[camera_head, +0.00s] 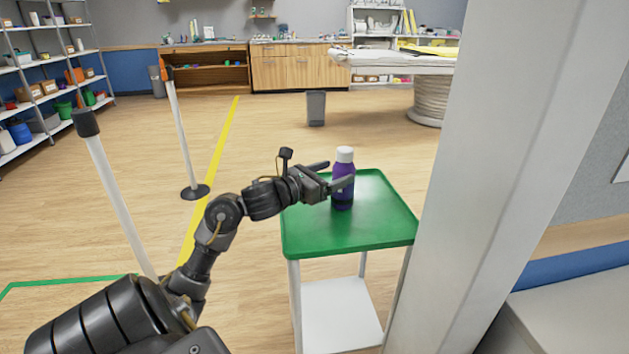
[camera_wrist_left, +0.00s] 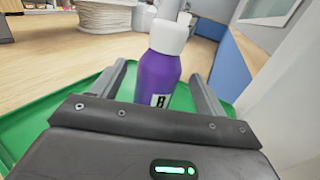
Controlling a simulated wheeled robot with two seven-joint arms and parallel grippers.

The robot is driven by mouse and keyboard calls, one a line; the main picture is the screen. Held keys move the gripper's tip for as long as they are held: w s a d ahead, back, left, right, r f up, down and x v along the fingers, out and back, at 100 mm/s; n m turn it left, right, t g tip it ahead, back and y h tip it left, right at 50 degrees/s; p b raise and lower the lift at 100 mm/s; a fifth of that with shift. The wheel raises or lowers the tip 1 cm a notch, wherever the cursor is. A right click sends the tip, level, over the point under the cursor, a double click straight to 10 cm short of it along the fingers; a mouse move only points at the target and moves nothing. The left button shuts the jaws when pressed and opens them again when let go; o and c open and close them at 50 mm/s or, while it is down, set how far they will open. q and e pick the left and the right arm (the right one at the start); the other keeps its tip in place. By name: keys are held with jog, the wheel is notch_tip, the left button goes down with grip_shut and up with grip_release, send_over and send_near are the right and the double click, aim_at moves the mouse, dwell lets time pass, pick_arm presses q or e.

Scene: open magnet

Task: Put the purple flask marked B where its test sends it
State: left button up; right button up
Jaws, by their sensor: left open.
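The purple flask (camera_head: 343,183) with a white cap stands upright on the green top of a small table (camera_head: 374,233). In the left wrist view the flask (camera_wrist_left: 158,75) shows a white label marked B, partly hidden by my gripper's body. My left gripper (camera_head: 331,174) is open at the flask, its two fingers on either side of it. In the left wrist view gaps show between the flask and both fingers. My right gripper is not in view.
A pale column (camera_head: 485,180) rises close to the right of the table. Barrier posts (camera_head: 183,140) stand at left by a yellow floor line (camera_head: 219,150). A grey bin (camera_head: 316,108), shelves (camera_head: 45,75) and cabinets (camera_head: 299,68) are farther back. Open wood floor lies between.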

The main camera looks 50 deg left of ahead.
pick_arm(q)
jog(key=s, duration=0.6)
jog(key=shift+s+a, duration=0.2)
jog(key=shift+a, duration=0.15)
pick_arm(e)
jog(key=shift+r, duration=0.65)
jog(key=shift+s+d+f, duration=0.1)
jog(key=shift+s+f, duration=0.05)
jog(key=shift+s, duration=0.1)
